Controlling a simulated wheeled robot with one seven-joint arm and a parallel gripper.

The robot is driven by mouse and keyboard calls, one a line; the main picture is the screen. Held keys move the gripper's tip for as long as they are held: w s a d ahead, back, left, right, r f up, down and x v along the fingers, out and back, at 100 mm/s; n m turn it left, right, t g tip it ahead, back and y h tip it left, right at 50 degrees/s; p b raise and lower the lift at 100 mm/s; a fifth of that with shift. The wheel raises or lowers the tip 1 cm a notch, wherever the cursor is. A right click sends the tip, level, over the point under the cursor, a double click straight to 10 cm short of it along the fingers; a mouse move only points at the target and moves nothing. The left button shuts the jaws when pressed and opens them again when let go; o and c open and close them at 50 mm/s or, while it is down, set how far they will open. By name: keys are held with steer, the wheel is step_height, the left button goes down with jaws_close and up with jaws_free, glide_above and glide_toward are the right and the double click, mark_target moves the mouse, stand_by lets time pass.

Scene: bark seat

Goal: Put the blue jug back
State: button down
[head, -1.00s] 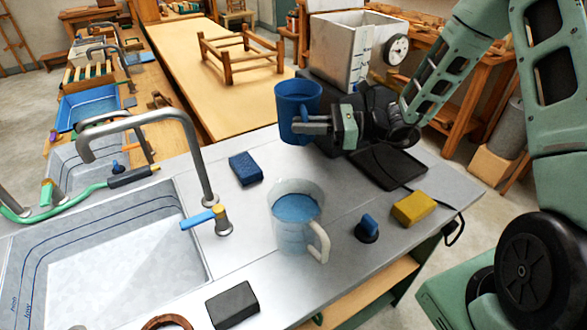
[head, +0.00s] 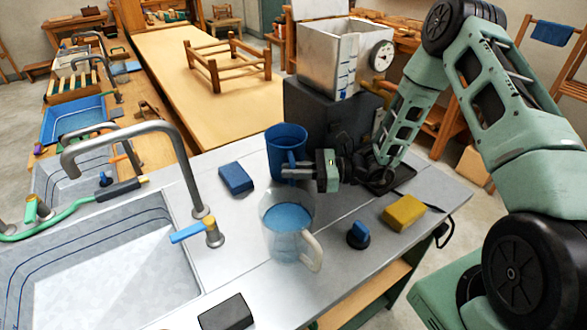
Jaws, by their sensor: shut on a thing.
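The blue jug (head: 283,143) is upright at the back of the steel counter, right of the blue sponge. My gripper (head: 306,168) reaches in from the right and is shut on the jug's right side, where its handle is. The jug's lower part is partly hidden by my gripper and by the clear jug in front. I cannot tell whether its base touches the counter. The clear jug (head: 284,240) with blue liquid and a pale handle stands just in front of it.
A blue sponge (head: 236,179), a yellow sponge (head: 404,212), a blue-topped knob (head: 358,235) and a dark block (head: 226,313) lie on the counter. The tap (head: 190,165) and sink (head: 105,265) are left. A dark box under a white container (head: 330,65) stands behind.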

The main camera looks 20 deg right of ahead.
steer(key=shift+f, duration=0.1)
steer(key=c, duration=1.4)
jaws_free()
steer(key=shift+c, duration=0.2)
steer(key=shift+d, duration=0.1)
steer(key=b+v, duration=0.3)
steer(key=v, duration=0.8)
steer(key=shift+s+d, duration=0.2)
steer(key=shift+d, duration=0.15)
